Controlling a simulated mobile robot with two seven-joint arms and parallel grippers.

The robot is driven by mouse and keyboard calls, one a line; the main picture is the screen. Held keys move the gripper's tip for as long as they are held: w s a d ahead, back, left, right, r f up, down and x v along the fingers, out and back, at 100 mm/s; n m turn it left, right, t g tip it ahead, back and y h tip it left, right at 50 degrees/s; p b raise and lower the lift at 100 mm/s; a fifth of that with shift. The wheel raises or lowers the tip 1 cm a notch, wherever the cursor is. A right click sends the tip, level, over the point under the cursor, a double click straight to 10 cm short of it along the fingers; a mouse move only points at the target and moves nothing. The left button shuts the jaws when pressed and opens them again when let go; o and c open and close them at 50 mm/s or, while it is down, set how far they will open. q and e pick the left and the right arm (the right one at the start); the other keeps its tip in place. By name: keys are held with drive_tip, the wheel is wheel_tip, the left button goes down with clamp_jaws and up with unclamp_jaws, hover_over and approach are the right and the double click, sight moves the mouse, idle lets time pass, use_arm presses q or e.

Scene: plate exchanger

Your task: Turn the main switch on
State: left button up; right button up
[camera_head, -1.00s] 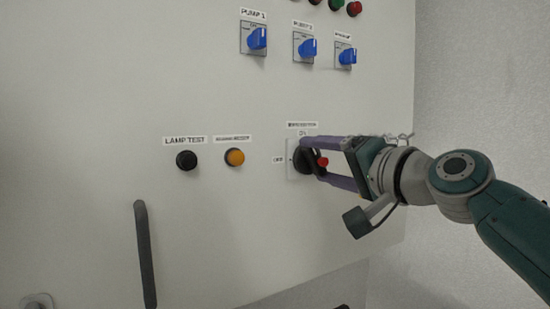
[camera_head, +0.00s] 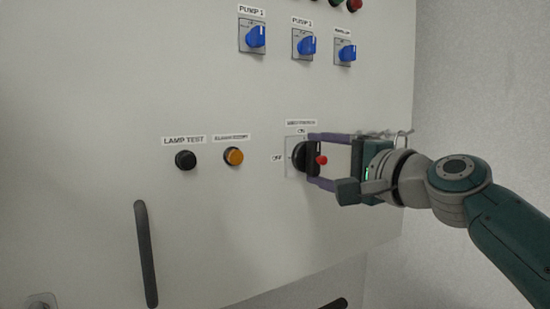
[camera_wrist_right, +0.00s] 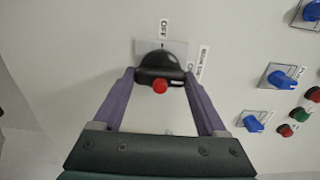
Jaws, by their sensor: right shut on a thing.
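The main switch is a black rotary knob (camera_head: 299,156) with a red tip, on a light plate with ON above and OFF to its left. My right gripper (camera_head: 314,160) is shut on it, one purple finger above and one below the red-tipped handle. In the right wrist view the black knob (camera_wrist_right: 160,66) sits between the fingertips of my right gripper (camera_wrist_right: 160,78), with OFF above and ON at the right. The fingers partly hide the knob, so its exact angle is hard to tell. My left gripper is not in view.
The switch is on a pale cabinet panel (camera_head: 215,210). A black lamp test button (camera_head: 186,160) and an orange button (camera_head: 234,156) are to its left. Blue pump knobs (camera_head: 303,46) are above. A dark vertical handle (camera_head: 145,254) is at lower left. Room is free right of the cabinet.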

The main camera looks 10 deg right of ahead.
idle(0.3)
drive_tip(key=o, duration=1.3)
drive_tip(key=shift+s, duration=0.1)
drive_tip(key=b+v, duration=0.2)
drive_tip(key=v, duration=0.7)
drive_tip(key=shift+s+d, duration=0.2)
drive_tip(key=shift+s, duration=0.15)
